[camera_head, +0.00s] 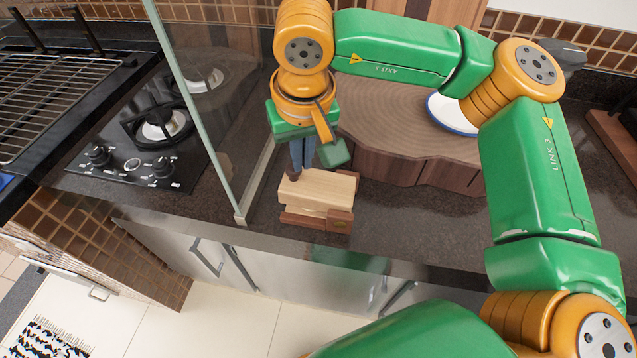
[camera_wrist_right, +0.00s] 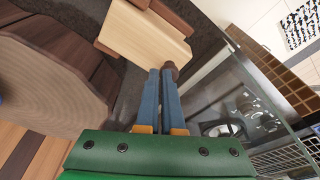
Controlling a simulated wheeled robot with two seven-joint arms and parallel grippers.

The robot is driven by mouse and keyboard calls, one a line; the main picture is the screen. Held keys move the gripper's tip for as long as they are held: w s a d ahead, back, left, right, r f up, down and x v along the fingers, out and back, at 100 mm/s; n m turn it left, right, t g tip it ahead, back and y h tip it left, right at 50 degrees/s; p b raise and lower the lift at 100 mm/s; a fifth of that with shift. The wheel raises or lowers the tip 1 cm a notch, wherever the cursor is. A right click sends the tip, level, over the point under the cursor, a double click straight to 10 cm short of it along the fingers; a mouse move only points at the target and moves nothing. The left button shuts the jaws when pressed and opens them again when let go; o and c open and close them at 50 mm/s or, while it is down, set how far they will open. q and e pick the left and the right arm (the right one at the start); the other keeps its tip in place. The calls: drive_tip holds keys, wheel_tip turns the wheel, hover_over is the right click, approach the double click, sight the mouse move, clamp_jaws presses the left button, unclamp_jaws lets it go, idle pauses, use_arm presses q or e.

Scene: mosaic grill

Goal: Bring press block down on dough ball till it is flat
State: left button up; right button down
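The press block (camera_head: 322,186) is a pale wooden slab over a darker reddish-brown wooden base (camera_head: 338,222) on the dark counter. It also shows in the right wrist view (camera_wrist_right: 145,36). A dark brown knob (camera_head: 293,175) stands at its left end. My right gripper (camera_head: 296,170) points down at that end; its blue fingers lie close together, with tips at the knob (camera_wrist_right: 172,70). The knob appears beside or behind one fingertip rather than clearly between them; contact is unclear. I cannot make out the dough ball; the slab may hide it. My left gripper is not in view.
A glass panel (camera_head: 200,110) stands left of the press, with a gas hob (camera_head: 150,130) beyond it. A round-edged wooden stand (camera_head: 400,130) with a blue-rimmed white plate (camera_head: 450,116) is behind. The counter's front edge is close to the press.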

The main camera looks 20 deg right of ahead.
sight(305, 182)
drive_tip(key=shift+f, duration=0.1)
idle(0.3)
drive_tip(key=w+p+v, duration=0.1)
drive_tip(key=p+v, duration=0.5)
drive_tip(key=v, duration=0.2)
drive_tip(key=shift+w+d+p, duration=0.15)
drive_tip(key=shift+w+p, duration=0.2)
